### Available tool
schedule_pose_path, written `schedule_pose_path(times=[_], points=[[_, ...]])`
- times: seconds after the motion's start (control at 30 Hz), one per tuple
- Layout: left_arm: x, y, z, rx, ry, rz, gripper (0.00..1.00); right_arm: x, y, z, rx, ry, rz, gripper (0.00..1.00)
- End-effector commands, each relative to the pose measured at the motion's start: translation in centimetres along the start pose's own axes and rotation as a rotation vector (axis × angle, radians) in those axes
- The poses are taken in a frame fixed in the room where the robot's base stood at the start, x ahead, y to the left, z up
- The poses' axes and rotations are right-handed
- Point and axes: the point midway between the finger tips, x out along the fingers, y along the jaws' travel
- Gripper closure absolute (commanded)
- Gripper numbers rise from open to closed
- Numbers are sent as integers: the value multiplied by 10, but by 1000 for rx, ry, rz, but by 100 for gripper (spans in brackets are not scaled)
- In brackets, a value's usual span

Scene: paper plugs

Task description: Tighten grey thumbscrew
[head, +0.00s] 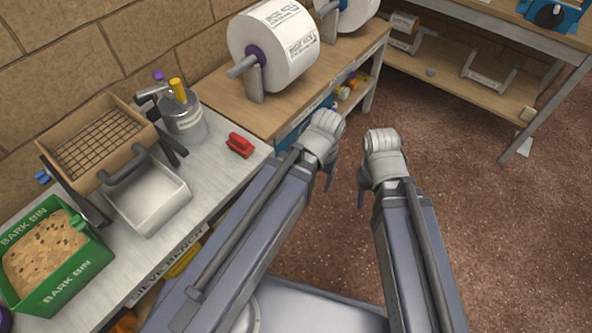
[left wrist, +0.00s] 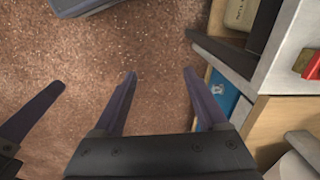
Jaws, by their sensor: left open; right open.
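I cannot make out a grey thumbscrew in either view. My left gripper (head: 329,178) hangs over the floor just off the wooden bench's front edge. In the left wrist view its two dark fingers (left wrist: 160,75) stand apart with nothing between them. My right gripper (head: 363,190) is just to the right of it, pointing down over the floor, open; its fingers are partly hidden by its own wrist. A large white roll (head: 272,46) with printed labels is on a stand on the wooden bench, with a purple hub and grey spindle end (head: 243,66).
The grey sieve bench (head: 218,172) at left holds a wire-mesh sieve (head: 98,145), a white pan (head: 150,197), a metal canister (head: 185,122), a red item (head: 240,145) and a green bark bin (head: 62,280). A wooden table (head: 468,84) stands at the back right. Brown floor (head: 500,230) is clear at right.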

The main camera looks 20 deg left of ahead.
Motion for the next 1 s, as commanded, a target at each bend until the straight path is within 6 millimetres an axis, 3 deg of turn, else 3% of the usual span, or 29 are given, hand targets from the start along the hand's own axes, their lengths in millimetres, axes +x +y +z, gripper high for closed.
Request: schedule_pose_path(times=[0.03, 0.1, 0.67, 0.87, 1.0], points=[[37, -2, -2, -12, 3, 3, 25, 36, -4, -2, 0, 1, 0, 50], [61, -5, -4, -26, 7, 7, 25, 60, -6, -4, 0, 1, 0, 50], [249, -41, -24, -198, 43, -17, 25, 245, -23, -14, 0, 4, 2, 50], [312, -64, -41, -347, 62, -107, 25, 309, -30, -18, -1, 5, 2, 50], [345, -87, -64, -531, 107, -245, 25, 349, -33, -21, -1, 6, 3, 50]])
